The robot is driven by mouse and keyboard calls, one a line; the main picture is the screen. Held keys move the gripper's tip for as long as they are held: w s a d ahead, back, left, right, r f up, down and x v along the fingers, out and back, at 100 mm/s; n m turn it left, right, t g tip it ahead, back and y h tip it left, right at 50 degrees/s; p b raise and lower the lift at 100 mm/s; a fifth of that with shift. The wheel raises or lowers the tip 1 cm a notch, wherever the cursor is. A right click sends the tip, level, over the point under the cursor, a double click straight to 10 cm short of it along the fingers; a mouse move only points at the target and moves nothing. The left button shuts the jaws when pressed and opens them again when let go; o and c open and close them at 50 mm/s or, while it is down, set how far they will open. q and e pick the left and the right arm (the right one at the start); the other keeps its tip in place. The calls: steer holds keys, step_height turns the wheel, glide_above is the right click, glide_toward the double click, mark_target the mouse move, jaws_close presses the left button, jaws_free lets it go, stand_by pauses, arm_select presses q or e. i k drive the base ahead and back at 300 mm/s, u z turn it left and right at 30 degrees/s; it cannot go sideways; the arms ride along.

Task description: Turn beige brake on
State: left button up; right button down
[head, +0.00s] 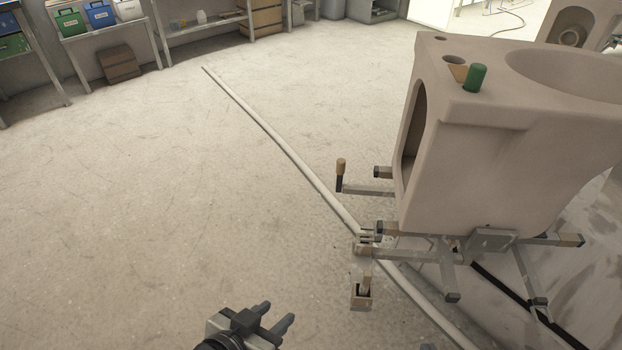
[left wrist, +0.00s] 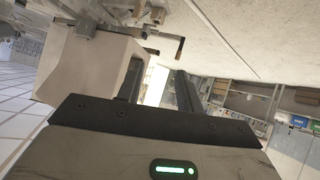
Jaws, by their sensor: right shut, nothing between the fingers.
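The beige brake is not labelled in view. Two tan-gripped parts fit that colour: an upright lever with a tan grip and dark stem (head: 340,170) on a bar left of the toilet-shaped ceramic piece (head: 500,160), and a tan peg (head: 364,284) in a small metal bracket below it. I cannot tell which is the brake. My left gripper (head: 277,317) is open and empty at the bottom of the head view, left of and apart from both. In the left wrist view its two dark fingers (left wrist: 158,90) stand apart, with the ceramic piece (left wrist: 90,65) behind. My right gripper is out of view.
The metal frame (head: 450,255) under the ceramic piece has several arms sticking out. A green cylinder (head: 476,77) stands on the piece's top. A pale pipe (head: 290,150) runs along the floor. Shelves (head: 90,35) line the back; the floor to the left is clear.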

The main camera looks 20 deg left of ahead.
mark_target(340, 168)
steer(key=u, duration=0.25)
steer(key=i, duration=0.5)
steer(key=k, duration=0.5)
steer(key=u, duration=1.25)
steer(key=i, duration=2.4)
steer(key=z, duration=3.35)
steer(key=i, duration=0.5)
steer(key=u, duration=0.1)
